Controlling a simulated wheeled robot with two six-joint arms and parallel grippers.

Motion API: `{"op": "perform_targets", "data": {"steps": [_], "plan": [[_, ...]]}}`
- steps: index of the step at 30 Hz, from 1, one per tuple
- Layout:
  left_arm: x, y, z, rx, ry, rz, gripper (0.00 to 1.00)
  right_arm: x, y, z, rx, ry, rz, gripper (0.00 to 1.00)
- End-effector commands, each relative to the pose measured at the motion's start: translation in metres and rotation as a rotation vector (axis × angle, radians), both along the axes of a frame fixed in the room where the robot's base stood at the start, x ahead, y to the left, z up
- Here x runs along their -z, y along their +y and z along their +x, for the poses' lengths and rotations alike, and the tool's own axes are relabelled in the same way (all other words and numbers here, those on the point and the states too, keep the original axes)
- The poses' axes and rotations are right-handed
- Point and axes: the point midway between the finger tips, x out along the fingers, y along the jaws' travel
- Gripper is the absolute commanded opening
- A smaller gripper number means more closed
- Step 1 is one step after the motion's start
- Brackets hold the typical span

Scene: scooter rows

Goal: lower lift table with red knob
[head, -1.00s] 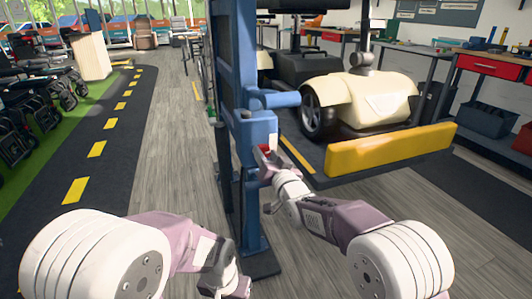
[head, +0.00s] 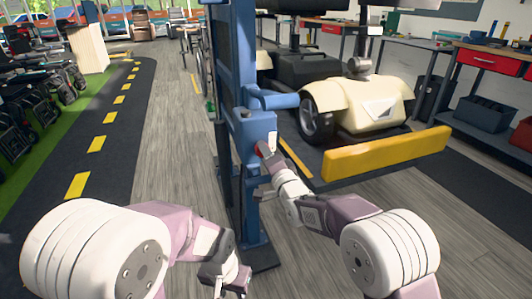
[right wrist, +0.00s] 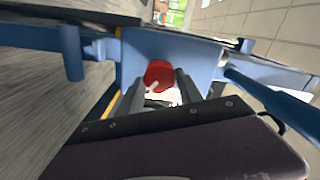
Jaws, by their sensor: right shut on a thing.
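A red knob (right wrist: 158,75) sits on the face of a blue box on the lift table's blue post (head: 235,90). My right gripper (right wrist: 158,95) has a finger on each side of the knob and is shut on it. In the head view the knob (head: 259,147) is mostly hidden by this gripper (head: 266,152). The lift table (head: 385,153), with a yellow front edge, stands right of the post, above the floor, and bears a cream scooter (head: 357,105). My left gripper (head: 226,282) is low in the head view, holding nothing visible; its finger gap is unclear.
Workbenches with red drawers (head: 492,62) stand at the right. Parked scooters or wheelchairs (head: 40,100) line the left on green flooring. A dark lane with yellow dashes (head: 97,144) runs beside them. The grey floor (head: 170,150) left of the post is clear.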

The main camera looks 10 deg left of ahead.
Motion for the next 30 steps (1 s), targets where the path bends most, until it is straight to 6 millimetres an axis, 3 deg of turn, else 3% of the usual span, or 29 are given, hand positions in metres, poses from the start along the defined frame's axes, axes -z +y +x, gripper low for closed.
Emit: {"op": "perform_targets", "data": {"steps": [20,21,22,30], "plan": [[-0.0015,0.0000,-0.0001,0.000,0.000,0.000,0.36,0.0020,-0.0002,-0.0001,0.001,0.032,0.041,0.02],[-0.0015,0.0000,-0.0001,0.000,0.000,0.000,0.36,0.0020,-0.0002,-0.0001,0.001,0.032,0.041,0.54],[-0.0015,0.0000,-0.0001,0.000,0.000,0.000,0.36,0.0019,-0.0001,-0.0001,0.001,0.032,0.041,0.62],[-0.0016,0.0000,0.0000,0.000,0.000,0.000,0.36,0.0009,-0.0001,-0.0001,-0.001,0.030,0.042,0.65]]}}
